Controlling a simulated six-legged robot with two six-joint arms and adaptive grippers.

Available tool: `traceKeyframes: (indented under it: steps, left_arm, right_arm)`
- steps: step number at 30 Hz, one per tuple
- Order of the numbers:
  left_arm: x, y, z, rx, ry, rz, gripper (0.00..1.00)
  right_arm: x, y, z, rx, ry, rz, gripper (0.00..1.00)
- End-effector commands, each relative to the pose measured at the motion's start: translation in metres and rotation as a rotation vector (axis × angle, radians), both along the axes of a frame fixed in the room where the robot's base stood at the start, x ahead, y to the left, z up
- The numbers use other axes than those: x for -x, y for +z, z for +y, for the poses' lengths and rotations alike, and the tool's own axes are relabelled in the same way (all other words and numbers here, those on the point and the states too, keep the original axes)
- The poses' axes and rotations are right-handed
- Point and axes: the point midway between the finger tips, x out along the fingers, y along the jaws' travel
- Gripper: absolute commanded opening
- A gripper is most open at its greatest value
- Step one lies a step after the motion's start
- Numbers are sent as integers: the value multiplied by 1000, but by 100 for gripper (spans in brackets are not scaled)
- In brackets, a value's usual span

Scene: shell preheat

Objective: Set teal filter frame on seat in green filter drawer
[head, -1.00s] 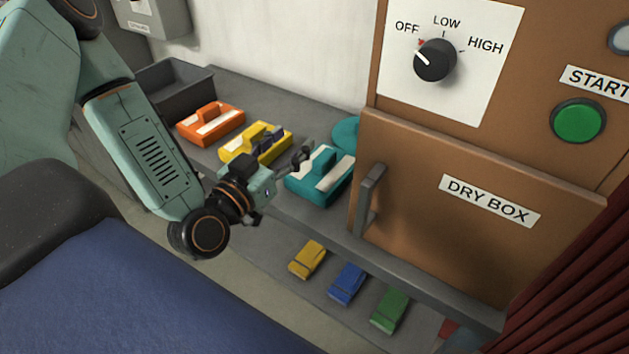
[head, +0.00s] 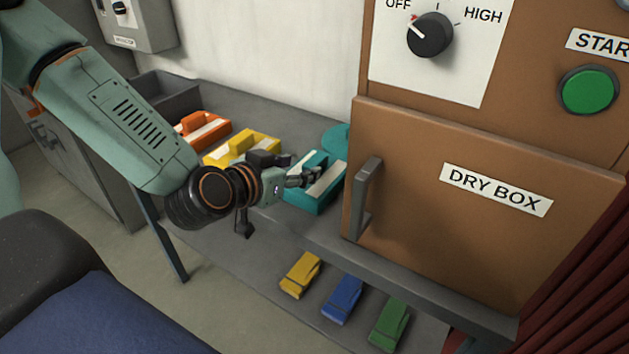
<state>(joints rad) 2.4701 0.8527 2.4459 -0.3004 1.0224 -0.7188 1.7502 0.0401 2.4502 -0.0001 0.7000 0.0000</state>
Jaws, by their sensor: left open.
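The teal filter frame (head: 325,190), a block with a white strip and a raised teal grip, lies on the grey upper shelf, left of the dry box door. My left gripper (head: 303,172) is open, with its fingers at the frame's left side and overlapping part of it. I cannot tell whether they touch it. The gripper hides some of the frame's left part. I cannot make out a green filter drawer or its seat. My right gripper is not in view.
A yellow frame (head: 232,148) and an orange one (head: 207,133) lie left of the teal frame. A dark bin (head: 168,92) stands behind. The shut dry box door (head: 420,230) has a protruding handle (head: 363,198). Yellow, blue and green blocks (head: 388,325) lie on the lower shelf.

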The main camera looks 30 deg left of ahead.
Motion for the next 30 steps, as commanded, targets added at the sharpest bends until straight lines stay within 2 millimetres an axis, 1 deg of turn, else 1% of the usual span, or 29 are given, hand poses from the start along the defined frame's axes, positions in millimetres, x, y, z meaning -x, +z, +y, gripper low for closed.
traceKeyframes:
  steps: [1, 11, 18, 24, 30]
  left_arm:
    - [-3, -3, -1, -5, -2, -1, 53]
    - [-15, -6, -2, -3, -1, -3, 53]
    - [-35, -11, -6, -6, -1, -4, 53]
    - [-53, -18, -8, -3, -1, -3, 53]
    - [-59, -19, -9, 2, 1, -3, 53]
  right_arm:
    - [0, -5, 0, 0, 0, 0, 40]
    - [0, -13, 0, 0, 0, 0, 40]
    - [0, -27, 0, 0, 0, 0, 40]
    - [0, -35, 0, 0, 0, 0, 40]
    - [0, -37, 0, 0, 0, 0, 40]
